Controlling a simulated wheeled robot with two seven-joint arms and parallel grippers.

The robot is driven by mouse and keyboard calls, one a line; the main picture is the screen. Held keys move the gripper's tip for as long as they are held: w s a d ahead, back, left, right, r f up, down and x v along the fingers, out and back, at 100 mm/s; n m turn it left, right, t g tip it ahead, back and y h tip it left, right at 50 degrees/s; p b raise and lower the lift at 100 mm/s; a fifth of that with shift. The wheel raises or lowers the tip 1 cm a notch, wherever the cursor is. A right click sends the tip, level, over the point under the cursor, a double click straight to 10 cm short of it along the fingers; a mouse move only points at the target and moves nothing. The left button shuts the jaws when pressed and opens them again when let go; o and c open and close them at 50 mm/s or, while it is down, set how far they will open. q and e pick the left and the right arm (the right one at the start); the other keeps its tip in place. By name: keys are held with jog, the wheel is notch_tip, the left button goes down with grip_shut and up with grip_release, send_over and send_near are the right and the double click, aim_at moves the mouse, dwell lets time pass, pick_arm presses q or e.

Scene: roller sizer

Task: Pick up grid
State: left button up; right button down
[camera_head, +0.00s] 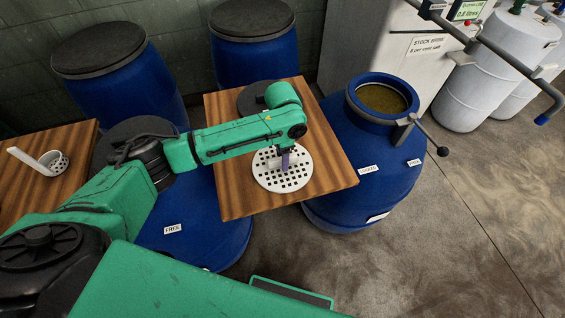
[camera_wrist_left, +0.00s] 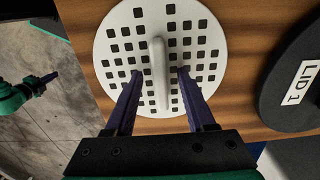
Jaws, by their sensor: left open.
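The grid (camera_head: 270,181) is a round white plate with square holes, lying on a wooden board. In the left wrist view the grid (camera_wrist_left: 112,50) has a raised white bar handle (camera_wrist_left: 158,75) across its middle. My left gripper (camera_head: 284,160) is over the grid, pointing down. In the left wrist view its open fingers (camera_wrist_left: 159,73) are on either side of the handle, with gaps to it. Whether the fingertips touch the plate I cannot tell. A green arm with a dark tip, my right gripper (camera_wrist_left: 49,76), shows small at the left wrist view's left edge.
A black lid marked LID 1 (camera_wrist_left: 292,100) lies beside the grid. The board (camera_head: 235,202) is next to an open blue drum (camera_head: 365,150) with a crank handle. Another wooden surface (camera_head: 75,140) at left holds a small perforated scoop (camera_head: 55,162).

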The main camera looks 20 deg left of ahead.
pick_arm(q)
jog(key=shift+f+p, duration=0.25)
jog(key=shift+p, duration=0.05)
dwell(0.4)
grip_shut()
